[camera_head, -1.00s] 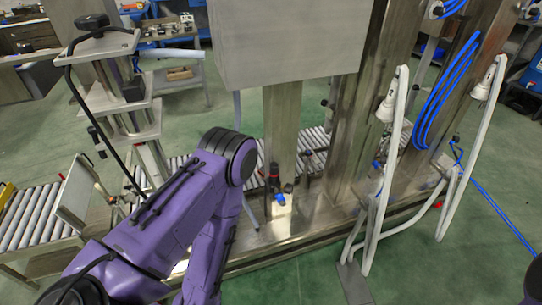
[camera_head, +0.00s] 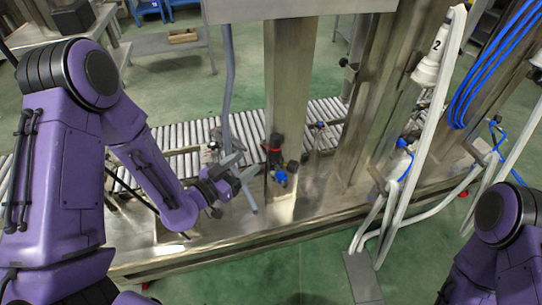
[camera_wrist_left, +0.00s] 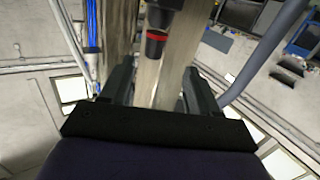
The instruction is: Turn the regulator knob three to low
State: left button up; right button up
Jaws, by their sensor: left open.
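A regulator with a black body and a red ring (camera_head: 275,150) stands at the foot of the middle steel column. A blue fitting (camera_head: 281,176) and a dark round part sit beside it. No number is readable on it. My left gripper (camera_head: 246,174) is open, just left of the regulator and apart from it. In the left wrist view a black cylinder with a red ring (camera_wrist_left: 156,40) lies ahead, between the lines of the two open fingers (camera_wrist_left: 157,80), beyond their tips. My right gripper is out of view; only part of my right arm shows at lower right.
The steel column (camera_head: 289,85) rises behind the regulator. A roller conveyor (camera_head: 185,140) runs behind. A white lance marked 2 (camera_head: 432,62), white hoses and blue coiled hose (camera_head: 490,75) hang at right. A grey hose (camera_head: 228,85) hangs close to the left gripper.

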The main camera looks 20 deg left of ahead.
aim_at(271, 142)
pick_arm(q)
jog(key=shift+m+h, duration=0.4)
jog(key=x, duration=0.3)
jog(key=r+x, duration=0.1)
jog(key=x, duration=0.3)
jog(key=p+x, duration=0.1)
jog(key=x, duration=0.3)
jog(key=shift+s+d+r, duration=0.1)
jog(key=shift+d+r, duration=0.05)
jog(key=shift+r, duration=0.1)
jog(key=c, duration=1)
